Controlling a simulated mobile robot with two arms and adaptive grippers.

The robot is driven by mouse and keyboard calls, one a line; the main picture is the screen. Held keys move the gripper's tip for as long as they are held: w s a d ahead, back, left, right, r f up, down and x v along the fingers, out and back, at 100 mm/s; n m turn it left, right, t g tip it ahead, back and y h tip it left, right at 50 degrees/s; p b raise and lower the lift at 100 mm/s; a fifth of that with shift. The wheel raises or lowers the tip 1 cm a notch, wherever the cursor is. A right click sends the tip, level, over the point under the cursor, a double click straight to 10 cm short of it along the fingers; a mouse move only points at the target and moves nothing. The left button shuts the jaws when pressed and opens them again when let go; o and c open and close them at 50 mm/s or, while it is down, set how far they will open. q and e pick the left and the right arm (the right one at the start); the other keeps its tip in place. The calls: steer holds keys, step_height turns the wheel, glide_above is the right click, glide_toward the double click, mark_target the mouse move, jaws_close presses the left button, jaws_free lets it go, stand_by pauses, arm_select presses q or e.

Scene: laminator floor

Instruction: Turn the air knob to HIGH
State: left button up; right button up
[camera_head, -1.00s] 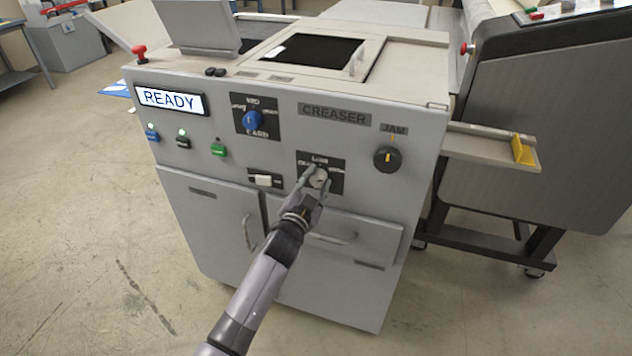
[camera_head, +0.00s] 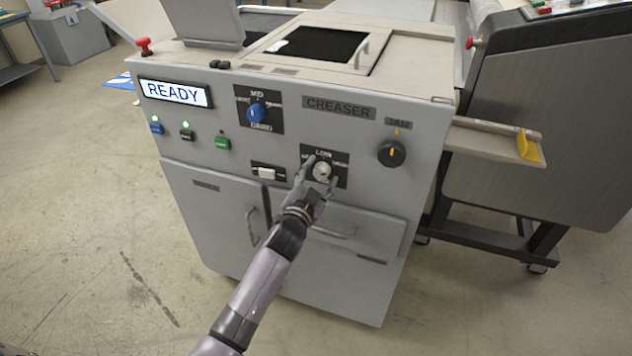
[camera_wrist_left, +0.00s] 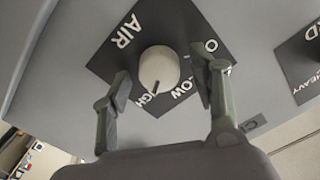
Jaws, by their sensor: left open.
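The air knob (camera_head: 321,171) is a pale round knob on a dark square plate (camera_head: 340,160) on the front of the grey creaser cabinet. It also shows in the left wrist view (camera_wrist_left: 158,66), where the plate reads AIR, LOW and part of HIGH. Its dark pointer mark points down in that view, between LOW and HIGH and closer to HIGH. My left gripper (camera_head: 318,176) is open, with one finger on each side of the knob. In the wrist view the left gripper (camera_wrist_left: 168,88) shows gaps between both fingers and the knob. My right gripper is not in view.
A blue knob (camera_head: 257,113) sits up and left, and a black JAM knob (camera_head: 391,153) to the right. Drawer handles (camera_head: 335,233) stick out below. A side shelf (camera_head: 490,139) juts out right.

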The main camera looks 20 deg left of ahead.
arm_select(q)
steer(key=s, duration=1.2)
steer(key=shift+a, duration=0.2)
steer(key=shift+w, duration=0.1)
steer(key=s+f+n+g, duration=0.1)
steer(key=s+f+g, duration=0.3)
steer(key=f, duration=0.8)
steer(key=s+f+g, duration=0.2)
steer(key=s+f, duration=0.4)
steer(key=f, duration=0.6)
steer(key=s+f+n+g, duration=0.1)
steer(key=s+f+g, duration=0.3)
steer(key=f, duration=0.8)
steer(key=s+a+f+g, duration=0.1)
steer(key=s+f+g, duration=0.1)
steer(key=s+f, duration=0.4)
steer(key=s+a+f+n+g, duration=0.1)
steer(key=s+f, duration=0.5)
steer(key=s, duration=1.1)
steer(key=s+a+f+n+g, duration=0.1)
steer(key=s+f+g, duration=0.3)
steer(key=s, duration=0.7)
step_height(320, 180, down, 2)
steer(key=shift+s+a+f+y, duration=0.15)
steer(key=shift+s+f+y, duration=0.05)
steer(key=shift+s+y, duration=0.15)
